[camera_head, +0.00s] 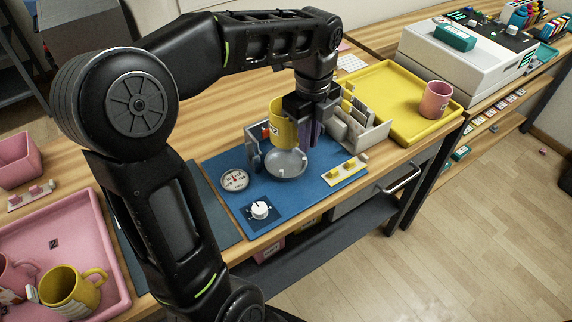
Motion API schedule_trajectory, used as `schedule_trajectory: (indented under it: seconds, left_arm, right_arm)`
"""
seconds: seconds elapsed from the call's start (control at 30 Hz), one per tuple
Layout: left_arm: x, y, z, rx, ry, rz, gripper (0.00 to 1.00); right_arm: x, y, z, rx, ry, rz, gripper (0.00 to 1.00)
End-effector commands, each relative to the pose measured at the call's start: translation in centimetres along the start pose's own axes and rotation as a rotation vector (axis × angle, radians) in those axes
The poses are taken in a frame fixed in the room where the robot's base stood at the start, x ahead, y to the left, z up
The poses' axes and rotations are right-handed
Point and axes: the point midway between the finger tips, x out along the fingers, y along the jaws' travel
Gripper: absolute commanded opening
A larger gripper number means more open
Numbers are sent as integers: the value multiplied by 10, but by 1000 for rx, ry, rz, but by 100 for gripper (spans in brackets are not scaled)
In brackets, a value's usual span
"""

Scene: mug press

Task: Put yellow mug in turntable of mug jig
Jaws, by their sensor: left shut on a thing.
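My left gripper (309,118) is shut on a yellow mug (283,122) and holds it above the mug jig (255,154). The mug looks upright, with dark marks on its side; the gripper hides its right part. The round grey turntable (286,164) of the jig shows just below the mug, on the blue mat (222,163). A gap between mug and turntable is hard to judge. My right gripper is not in view.
A gauge (234,180) and a white knob (260,209) sit at the mat's front. A yellow tray (385,75) with a pink mug (435,99) lies behind right. A pink tray (105,232) holds a second yellow mug (66,291) at lower left.

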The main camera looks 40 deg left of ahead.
Motion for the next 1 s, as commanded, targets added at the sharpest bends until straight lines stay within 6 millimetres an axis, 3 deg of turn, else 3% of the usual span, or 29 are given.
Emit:
schedule_trajectory:
  seconds: [0.17, 0.53, 0.83, 1.0]
  left_arm:
    - [-5, 8, 4, 108, 4, -4, 0]
    - [-2, 8, 4, 115, 4, -3, 0]
    - [46, 8, 3, 116, 6, 0, 0]
    - [58, 8, 3, 115, 4, -3, 0]
  right_arm:
    - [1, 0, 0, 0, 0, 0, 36]
    - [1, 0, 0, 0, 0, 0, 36]
    - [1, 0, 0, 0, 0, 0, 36]
    - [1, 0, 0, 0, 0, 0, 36]
